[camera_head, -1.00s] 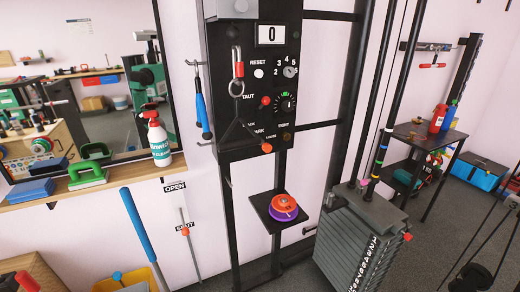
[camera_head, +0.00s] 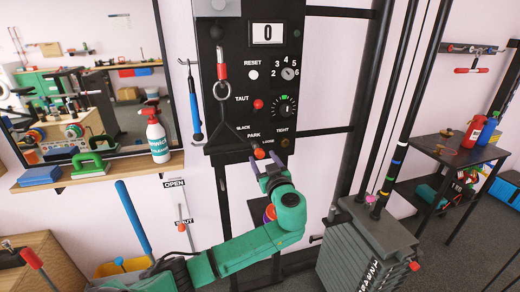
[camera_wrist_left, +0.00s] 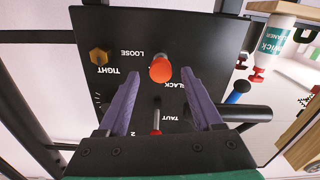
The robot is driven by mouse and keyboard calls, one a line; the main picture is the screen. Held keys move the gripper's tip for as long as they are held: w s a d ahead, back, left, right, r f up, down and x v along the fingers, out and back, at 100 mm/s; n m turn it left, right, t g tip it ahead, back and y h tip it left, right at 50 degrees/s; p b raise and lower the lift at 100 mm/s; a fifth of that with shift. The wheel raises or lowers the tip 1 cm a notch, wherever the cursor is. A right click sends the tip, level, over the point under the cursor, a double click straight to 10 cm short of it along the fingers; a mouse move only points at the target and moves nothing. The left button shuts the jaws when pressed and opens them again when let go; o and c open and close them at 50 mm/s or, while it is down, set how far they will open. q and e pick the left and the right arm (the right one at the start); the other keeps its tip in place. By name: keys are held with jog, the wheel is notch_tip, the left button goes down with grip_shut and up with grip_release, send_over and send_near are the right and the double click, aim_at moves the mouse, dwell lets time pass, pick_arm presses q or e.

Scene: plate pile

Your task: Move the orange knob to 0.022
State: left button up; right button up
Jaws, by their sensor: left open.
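The orange knob (camera_head: 259,153) sticks out near the lower edge of the black panel (camera_head: 232,80), by the PARK and LOOSE labels. It shows large in the left wrist view (camera_wrist_left: 160,70), by the LOOSE and SLACK lettering. My left gripper (camera_head: 264,166) is in front of the panel's lower edge, close to the knob. Its two purple fingers are open, one on each side of the knob in the left wrist view. I cannot tell whether the fingers touch it. My right gripper is not in view.
A red knob (camera_head: 258,104) sits by TAUT above. A dial (camera_head: 285,106) is to its right.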

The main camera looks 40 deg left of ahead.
aim_at(260, 156)
pick_arm(q)
jog(key=x, duration=0.4)
jog(key=shift+a+p, duration=0.1)
jog(key=shift+p, duration=0.2)
jog(key=shift+c, duration=0.4)
jog(key=shift+s, duration=0.1)
jog(key=c, duration=1)
jog(key=shift+f, duration=0.15)
